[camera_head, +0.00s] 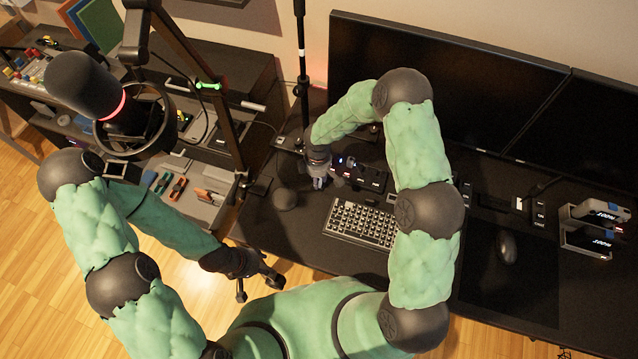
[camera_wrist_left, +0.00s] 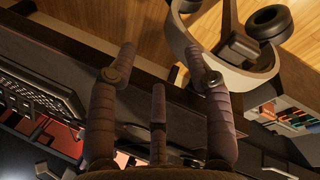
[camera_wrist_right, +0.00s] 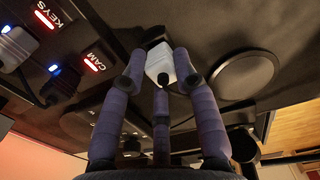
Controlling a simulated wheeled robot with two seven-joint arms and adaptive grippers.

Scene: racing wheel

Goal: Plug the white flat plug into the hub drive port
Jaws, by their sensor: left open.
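The white flat plug (camera_wrist_right: 160,64), with a dark cord, sits between the fingertips of my right gripper (camera_wrist_right: 160,68) in the right wrist view. Both fingertips appear to press on its sides. The hub shows at the left of that view, with red-lit labels KEYS (camera_wrist_right: 47,19) and CAM (camera_wrist_right: 95,62); I cannot read a drive label. In the head view my right gripper (camera_head: 318,183) is low over the desk, just left of the hub (camera_head: 372,179); the plug is too small to make out there. My left gripper (camera_head: 258,284) is open and empty off the desk's front edge.
Blue-lit plugs (camera_wrist_right: 16,46) sit by the hub labels. A round dark disc (camera_wrist_right: 243,75) lies beside the white plug. A keyboard (camera_head: 361,223) is right of my right gripper, and monitors (camera_head: 430,85) stand behind.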

